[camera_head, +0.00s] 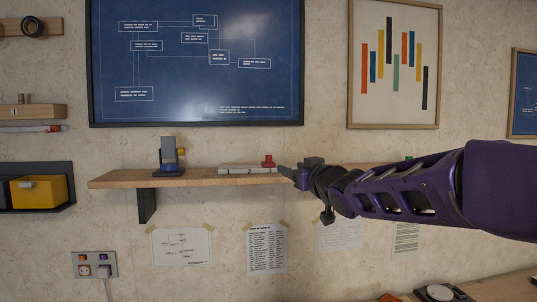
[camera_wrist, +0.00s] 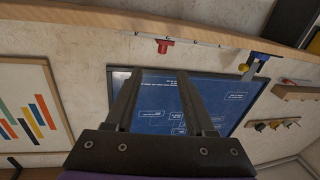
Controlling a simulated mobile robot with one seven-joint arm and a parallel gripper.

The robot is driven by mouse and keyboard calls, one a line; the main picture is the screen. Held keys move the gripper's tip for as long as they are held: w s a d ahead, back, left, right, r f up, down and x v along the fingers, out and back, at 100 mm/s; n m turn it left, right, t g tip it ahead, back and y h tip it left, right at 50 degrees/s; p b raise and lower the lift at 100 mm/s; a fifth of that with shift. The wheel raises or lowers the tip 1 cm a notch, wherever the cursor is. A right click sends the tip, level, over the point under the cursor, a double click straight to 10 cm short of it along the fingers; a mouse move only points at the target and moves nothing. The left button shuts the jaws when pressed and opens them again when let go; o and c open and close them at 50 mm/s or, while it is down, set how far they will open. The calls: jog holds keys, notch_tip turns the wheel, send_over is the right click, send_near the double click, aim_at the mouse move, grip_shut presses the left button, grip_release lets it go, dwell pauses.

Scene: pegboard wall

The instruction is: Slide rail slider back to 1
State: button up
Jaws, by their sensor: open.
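The rail (camera_head: 237,170) is a light grey strip lying along the wooden shelf. Its red slider (camera_head: 268,161) sits near the rail's visible right part, close to my gripper (camera_head: 285,173), which hides what is further right. In the wrist view, which is turned over, the rail (camera_wrist: 198,43) runs along the shelf and the red slider (camera_wrist: 164,46) stands out from it. My gripper (camera_wrist: 157,75) is open and empty there, with its two dark fingers apart. The slider appears in line with the gap, beyond the fingertips. Scale numbers are too small to read.
The shelf (camera_head: 122,180) carries a grey and blue device (camera_head: 170,158) left of the rail. A blue poster (camera_head: 196,60) hangs above it. A yellow bin (camera_head: 40,192) is at far left. The shelf top between device and rail is clear.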

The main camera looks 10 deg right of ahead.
jog(key=shift+s+m, duration=0.5)
jog(key=shift+s, duration=0.25)
send_near(270, 157)
jog(key=shift+w, duration=0.9)
jog(key=w, duration=0.2)
jog(key=w+a, duration=0.1)
jog(key=w, duration=0.1)
jog(key=w+a, duration=0.1)
jog(key=w, duration=0.2)
jog(key=shift+w+r+b, duration=0.1)
jog(key=shift+b, duration=0.2)
jog(key=shift+w, duration=0.85)
jog(key=shift+c, duration=0.2)
grip_shut()
